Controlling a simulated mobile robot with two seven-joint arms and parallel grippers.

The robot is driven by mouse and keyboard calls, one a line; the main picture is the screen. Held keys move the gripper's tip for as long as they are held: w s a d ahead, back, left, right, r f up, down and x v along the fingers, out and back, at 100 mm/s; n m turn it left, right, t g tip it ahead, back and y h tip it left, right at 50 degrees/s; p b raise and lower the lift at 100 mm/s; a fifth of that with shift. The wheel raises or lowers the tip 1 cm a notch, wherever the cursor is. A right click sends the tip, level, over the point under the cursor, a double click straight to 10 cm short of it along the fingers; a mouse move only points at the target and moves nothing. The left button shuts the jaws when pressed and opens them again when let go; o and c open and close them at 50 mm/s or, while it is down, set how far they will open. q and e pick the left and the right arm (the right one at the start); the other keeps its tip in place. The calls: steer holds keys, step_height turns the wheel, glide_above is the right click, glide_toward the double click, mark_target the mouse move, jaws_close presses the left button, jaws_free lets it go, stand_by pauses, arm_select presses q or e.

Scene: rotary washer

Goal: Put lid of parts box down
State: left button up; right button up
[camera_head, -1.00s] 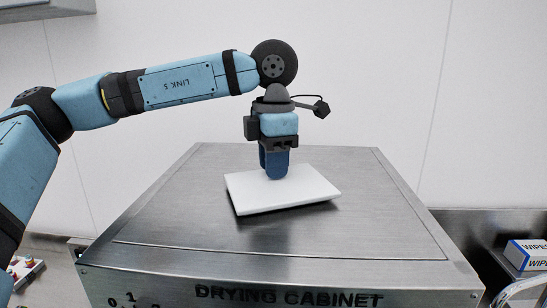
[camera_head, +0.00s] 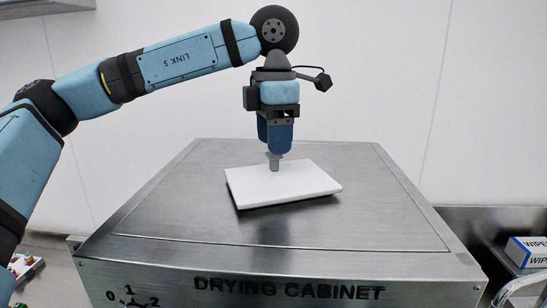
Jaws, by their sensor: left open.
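The lid (camera_head: 284,186) is a flat white rectangular plate lying on top of the metal drying cabinet (camera_head: 170,215). A small grey knob (camera_head: 274,162) stands up from the middle of the lid. My left gripper (camera_head: 275,152) points straight down just above the knob, its dark blue fingers around or just over the knob's top. It is open. The parts box itself is not in view. My right gripper is not in view.
The cabinet top is clear around the lid. At the right, a blue and white wipes box (camera_head: 528,252) stands on a lower metal surface. A white wall is behind the cabinet.

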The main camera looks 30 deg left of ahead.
arm_select(q)
step_height(320, 180, up, 9)
steer(key=b, duration=0.1)
steer(key=shift+f, duration=0.2)
steer(key=shift+d+f, duration=0.1)
stand_by(0.4)
